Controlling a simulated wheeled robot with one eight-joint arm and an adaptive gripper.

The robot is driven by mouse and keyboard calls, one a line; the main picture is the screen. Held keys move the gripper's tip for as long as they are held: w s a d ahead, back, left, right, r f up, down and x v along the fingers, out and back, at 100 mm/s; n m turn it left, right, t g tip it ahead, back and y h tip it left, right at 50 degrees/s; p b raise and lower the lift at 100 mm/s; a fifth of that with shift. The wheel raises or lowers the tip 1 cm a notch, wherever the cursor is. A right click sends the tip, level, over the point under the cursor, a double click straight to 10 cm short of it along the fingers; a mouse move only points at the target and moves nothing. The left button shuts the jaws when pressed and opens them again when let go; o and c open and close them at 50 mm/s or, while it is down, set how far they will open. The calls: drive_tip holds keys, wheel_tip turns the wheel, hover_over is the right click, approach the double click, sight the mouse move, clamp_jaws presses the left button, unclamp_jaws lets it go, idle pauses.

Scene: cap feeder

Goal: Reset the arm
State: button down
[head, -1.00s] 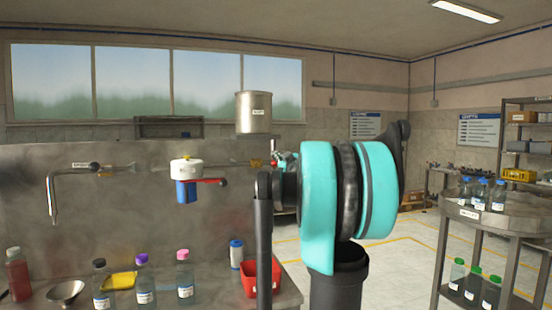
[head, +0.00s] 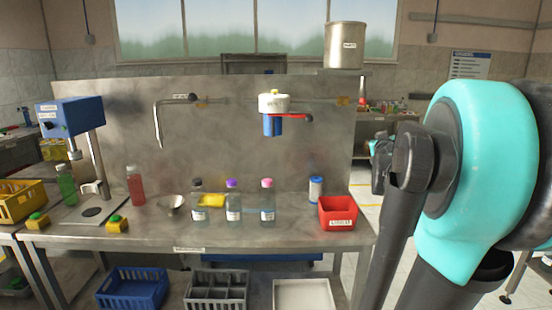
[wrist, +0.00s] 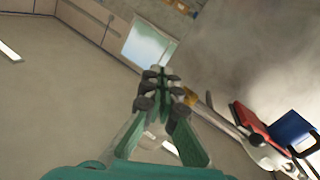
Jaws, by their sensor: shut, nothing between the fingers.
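My gripper (wrist: 161,73) shows in the wrist view with its green fingers together and nothing between them. The view behind it is tilted, with ceiling and window. My teal and black arm (head: 470,180) fills the right side of the head view. In the head view my gripper cannot be made out clearly. The blue filter housing with white top and red lever (head: 273,108) hangs on the steel back panel, and its blue and red parts also show at the right of the wrist view (wrist: 294,127).
A blue machine (head: 70,117) stands at left. A blue crate (head: 132,288) and a grey divided crate (head: 216,288) sit below. A metal pot (head: 344,45) stands high.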

drive_tip(key=s+a+f+m+g, duration=0.1)
drive_tip(key=s+a+f+g, duration=0.1)
drive_tip(key=s+f, duration=0.35)
drive_tip(key=s+a+f+g, duration=0.2)
drive_tip(key=f, duration=0.6)
drive_tip(key=s+a+f+m+g, duration=0.1)
drive_tip(key=s+a+f+g, duration=0.2)
drive_tip(key=f, duration=0.4)
drive_tip(key=s+a+f+n+g+y, duration=0.1)
drive_tip(key=s+a+f+g+y, duration=0.1)
drive_tip(key=s+a+f, duration=0.3)
drive_tip(key=s+a+f+n+g+y, duration=0.1)
drive_tip(key=s+a+f+g+y, duration=0.2)
drive_tip(key=s+f, duration=0.9)
drive_tip(key=s+a+g, duration=0.1)
drive_tip(key=s+a, duration=0.1)
drive_tip(key=a, duration=0.1)
drive_tip(key=shift+s+a+f+y, duration=0.25)
drive_tip(key=shift+y, duration=0.05)
